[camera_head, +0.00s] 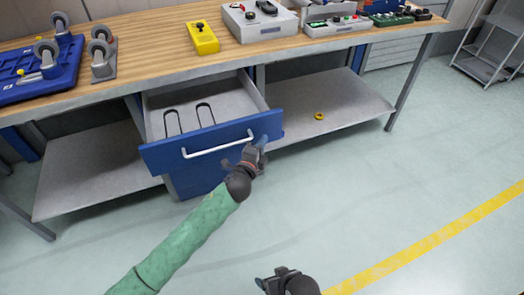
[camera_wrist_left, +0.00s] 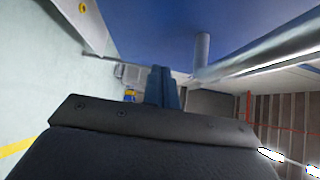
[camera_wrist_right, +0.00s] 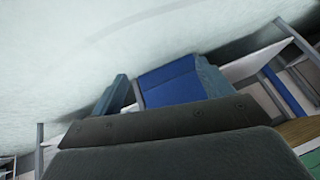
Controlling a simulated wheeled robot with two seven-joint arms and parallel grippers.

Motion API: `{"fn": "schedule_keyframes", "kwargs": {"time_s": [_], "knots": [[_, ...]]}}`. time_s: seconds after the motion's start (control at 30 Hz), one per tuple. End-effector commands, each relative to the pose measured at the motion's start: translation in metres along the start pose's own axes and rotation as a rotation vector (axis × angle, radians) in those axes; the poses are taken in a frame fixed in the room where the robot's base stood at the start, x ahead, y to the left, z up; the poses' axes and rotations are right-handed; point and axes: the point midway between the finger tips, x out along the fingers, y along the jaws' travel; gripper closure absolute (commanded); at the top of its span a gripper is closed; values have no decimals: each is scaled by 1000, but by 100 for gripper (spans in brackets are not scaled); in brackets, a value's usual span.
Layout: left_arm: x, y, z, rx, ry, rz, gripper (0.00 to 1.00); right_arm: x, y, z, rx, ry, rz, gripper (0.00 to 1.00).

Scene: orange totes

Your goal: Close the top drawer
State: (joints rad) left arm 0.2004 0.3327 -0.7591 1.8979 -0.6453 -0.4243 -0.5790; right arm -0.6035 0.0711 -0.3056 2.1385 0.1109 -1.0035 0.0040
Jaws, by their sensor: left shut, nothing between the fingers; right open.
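The top drawer (camera_head: 212,153) is pulled out from under the workbench. It has a blue front, a silver bar handle (camera_head: 218,146) and a grey inside holding two dark U-shaped items. My left gripper (camera_head: 262,142) is shut and empty at the right end of the drawer front, beside the handle's right end; I cannot tell whether it touches. In the left wrist view its closed fingers (camera_wrist_left: 162,86) are close to the blue front and the handle (camera_wrist_left: 265,55). My right gripper (camera_head: 270,279) is open and low over the floor, away from the drawer; its spread fingers (camera_wrist_right: 162,90) show in the right wrist view.
The wooden workbench (camera_head: 150,40) carries a blue cart with casters (camera_head: 45,70), a yellow box (camera_head: 203,38) and grey control boxes (camera_head: 258,20). A lower shelf (camera_head: 330,105) holds a small yellow ring (camera_head: 319,116). The floor in front is clear, with a yellow line (camera_head: 440,235).

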Motion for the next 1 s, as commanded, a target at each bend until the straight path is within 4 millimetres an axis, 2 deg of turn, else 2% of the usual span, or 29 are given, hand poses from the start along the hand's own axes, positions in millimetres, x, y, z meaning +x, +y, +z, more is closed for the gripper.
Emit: {"fn": "schedule_keyframes", "kwargs": {"time_s": [0.27, 0.73, 1.0], "knots": [[11, 1, 12, 0, -1, 1, 100, -13, -3, -7, -2, -8, -2, 21], [14, 0, 15, 0, -1, 1, 100, -11, -2, -5, -1, -13, -1, 21], [38, -1, 38, 1, -2, 0, 100, -20, -4, -8, -2, -26, -1, 21]]}}
